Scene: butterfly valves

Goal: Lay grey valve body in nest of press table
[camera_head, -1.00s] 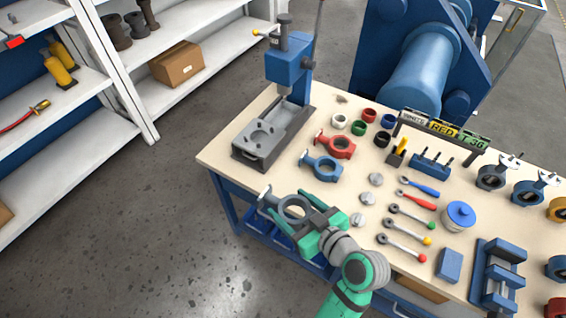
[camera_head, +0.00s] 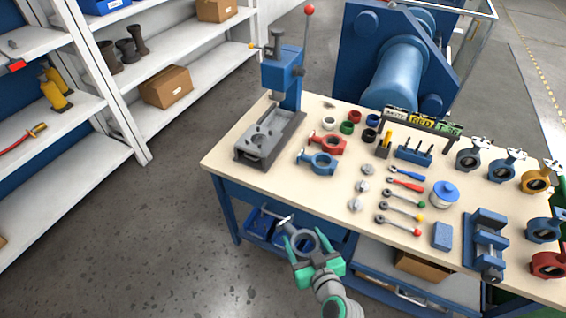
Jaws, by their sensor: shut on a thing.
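My gripper (camera_head: 304,254) is shut on the grey valve body (camera_head: 318,243), a ring with a short neck and flange at its left. It holds the body in front of the table's front edge, clear of the bench top. The press table (camera_head: 258,158) is a dark grey plate at the left end of the bench, under the blue press (camera_head: 283,70). Its nest (camera_head: 262,138) is a recessed area with round features, and it looks empty. The gripper is below and to the right of the press table in the picture, well apart from it.
A blue valve body (camera_head: 322,161) and a red valve body (camera_head: 329,143) lie right of the press table. Discs, ratchet tools, a blue-lidded pot (camera_head: 443,193) and a vise (camera_head: 484,243) stand further right. Blue bins (camera_head: 262,226) sit under the bench. The bench's front left corner is clear.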

